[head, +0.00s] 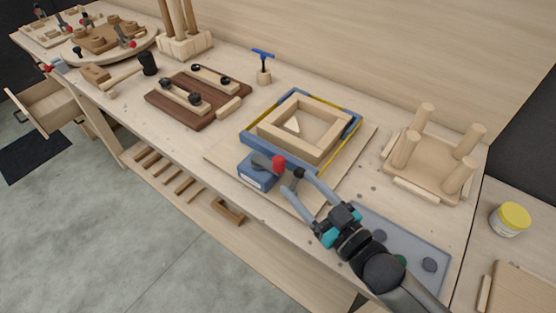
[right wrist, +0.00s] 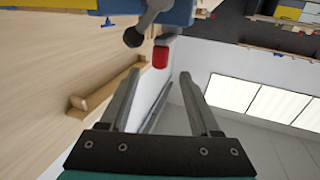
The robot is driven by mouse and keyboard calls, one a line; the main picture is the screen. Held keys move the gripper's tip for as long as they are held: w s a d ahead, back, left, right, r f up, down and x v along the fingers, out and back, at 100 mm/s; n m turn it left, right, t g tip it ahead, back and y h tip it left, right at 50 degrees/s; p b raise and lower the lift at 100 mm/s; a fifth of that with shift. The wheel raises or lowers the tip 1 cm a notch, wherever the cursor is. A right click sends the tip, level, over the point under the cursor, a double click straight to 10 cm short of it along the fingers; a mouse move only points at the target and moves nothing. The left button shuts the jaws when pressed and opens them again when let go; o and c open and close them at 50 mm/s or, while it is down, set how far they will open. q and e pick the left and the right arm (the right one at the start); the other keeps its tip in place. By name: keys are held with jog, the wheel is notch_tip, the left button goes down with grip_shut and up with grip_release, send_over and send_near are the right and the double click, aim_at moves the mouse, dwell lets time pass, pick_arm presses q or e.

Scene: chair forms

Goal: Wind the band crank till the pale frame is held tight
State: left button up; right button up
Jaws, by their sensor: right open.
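The pale square frame (head: 325,118) lies on a board (head: 222,158) on the bench, with blue corner pieces and a yellow band (head: 348,137) around it. A blue band clamp body (head: 254,176) sits at its near corner. The crank has a dark arm with a red knob (head: 279,164); the red knob also shows in the right wrist view (right wrist: 160,57). My right gripper (head: 295,183) is open and empty, just to the near right of the crank. A dark round knob (right wrist: 133,37) shows beside the crank in the right wrist view. My left gripper is not seen.
An upturned stool (head: 432,165) with several legs stands to the right. A grey mat (head: 415,245) lies at the near right. A brown board with wooden bars (head: 181,110) and a blue-handled tool (head: 263,70) stand to the left. A yellow-lidded jar (head: 510,219) is at far right.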

aim_at(283, 167)
jog(key=x, duration=0.8)
jog(key=shift+w+a+b, duration=0.2)
jog(key=shift+a+b, duration=0.05)
jog(key=shift+b, duration=0.05)
jog(key=shift+c, duration=0.3)
grip_shut()
dwell(0.8)
